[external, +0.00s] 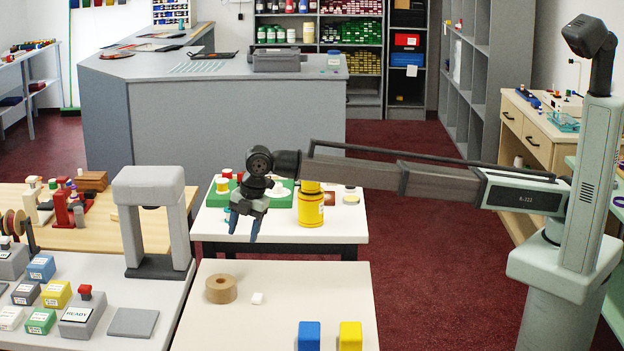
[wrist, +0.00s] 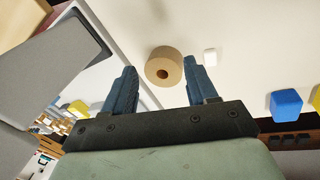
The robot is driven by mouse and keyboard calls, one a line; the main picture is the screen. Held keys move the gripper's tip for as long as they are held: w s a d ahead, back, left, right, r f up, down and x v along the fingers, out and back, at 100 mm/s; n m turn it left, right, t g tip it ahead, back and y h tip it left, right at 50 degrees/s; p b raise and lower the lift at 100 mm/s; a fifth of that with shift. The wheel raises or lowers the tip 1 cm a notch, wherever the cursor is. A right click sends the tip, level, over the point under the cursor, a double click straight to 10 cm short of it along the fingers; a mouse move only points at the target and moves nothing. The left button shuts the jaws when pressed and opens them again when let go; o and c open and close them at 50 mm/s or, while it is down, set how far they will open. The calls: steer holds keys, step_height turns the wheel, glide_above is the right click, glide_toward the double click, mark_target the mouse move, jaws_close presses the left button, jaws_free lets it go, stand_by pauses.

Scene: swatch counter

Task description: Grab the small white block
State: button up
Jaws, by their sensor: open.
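The small white block (external: 257,298) lies on the cream table, just right of a tan ring-shaped roll (external: 221,288). In the wrist view the white block (wrist: 210,57) sits beyond and a little right of my right fingertip, with nothing touching it. My gripper (external: 245,229) hangs above and behind the block in the external view, fingers pointing down. In the wrist view my gripper (wrist: 158,82) has its two blue fingers spread wide, with the roll (wrist: 164,66) showing in the gap between them. The gripper is open and empty.
A blue block (external: 309,335) and a yellow block (external: 350,335) stand at the table's front. A yellow canister (external: 311,206) stands on the white table behind. A grey arch (external: 154,215) stands to the left. The table right of the white block is bare.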

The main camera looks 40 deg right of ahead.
steer(key=n+g+h, duration=0.2)
glide_above(257, 296)
step_height(257, 296, down, 14)
steer(key=shift+f, duration=0.1)
jaws_close()
stand_by(0.8)
